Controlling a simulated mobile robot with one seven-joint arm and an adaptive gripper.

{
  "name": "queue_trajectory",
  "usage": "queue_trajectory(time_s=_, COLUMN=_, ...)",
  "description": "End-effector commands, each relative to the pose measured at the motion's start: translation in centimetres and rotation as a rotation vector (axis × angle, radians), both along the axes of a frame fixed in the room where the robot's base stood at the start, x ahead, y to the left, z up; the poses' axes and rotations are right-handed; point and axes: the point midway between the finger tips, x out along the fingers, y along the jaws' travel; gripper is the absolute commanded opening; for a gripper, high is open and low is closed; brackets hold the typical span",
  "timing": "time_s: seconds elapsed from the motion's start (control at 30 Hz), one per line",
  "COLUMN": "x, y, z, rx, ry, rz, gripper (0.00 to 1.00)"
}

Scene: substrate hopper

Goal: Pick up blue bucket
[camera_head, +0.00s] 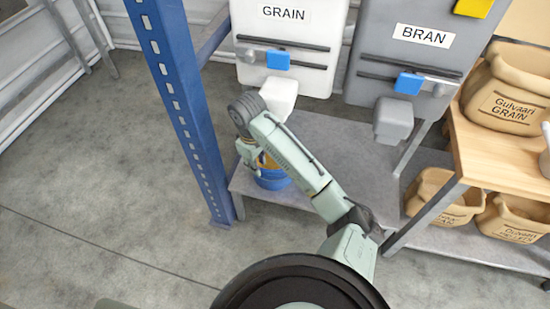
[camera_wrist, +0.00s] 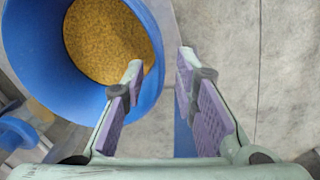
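The blue bucket (camera_head: 273,182) stands on the grey shelf (camera_head: 335,150) below the GRAIN dispenser (camera_head: 284,40), partly hidden behind my arm. In the wrist view the bucket (camera_wrist: 35,55) fills the upper left, with yellow-brown grain (camera_wrist: 105,40) inside. My gripper (camera_wrist: 161,66) is open, with purple pads on its two fingers. The left finger reaches over the inside of the bucket, and the right finger is outside it. The bucket's right wall shows between the fingers. I cannot tell whether either finger touches it. In the head view the fingers are mostly hidden by my arm.
A blue post (camera_head: 180,100) rises left of the shelf. The grey BRAN dispenser (camera_head: 412,60) hangs to the right of the GRAIN one. A wooden-topped table (camera_head: 490,150) with sacks (camera_head: 510,95) stands at the right, with more sacks below. The floor at left is clear.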

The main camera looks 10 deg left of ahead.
Motion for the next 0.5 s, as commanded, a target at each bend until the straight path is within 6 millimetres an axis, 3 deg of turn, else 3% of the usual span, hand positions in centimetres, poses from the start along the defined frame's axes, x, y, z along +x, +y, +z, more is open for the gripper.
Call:
queue_trajectory(time_s=0.1, x=0.2, y=-0.1, z=-2.1, rx=-0.001, ry=0.001, rz=-0.001, gripper=0.27)
queue_trajectory(time_s=0.37, x=0.5, y=0.0, z=-4.2, rx=0.001, ry=0.0, rz=0.0, gripper=0.27)
queue_trajectory(time_s=0.5, x=1.0, y=0.0, z=-6.3, rx=-0.002, ry=0.001, rz=-0.001, gripper=0.27)
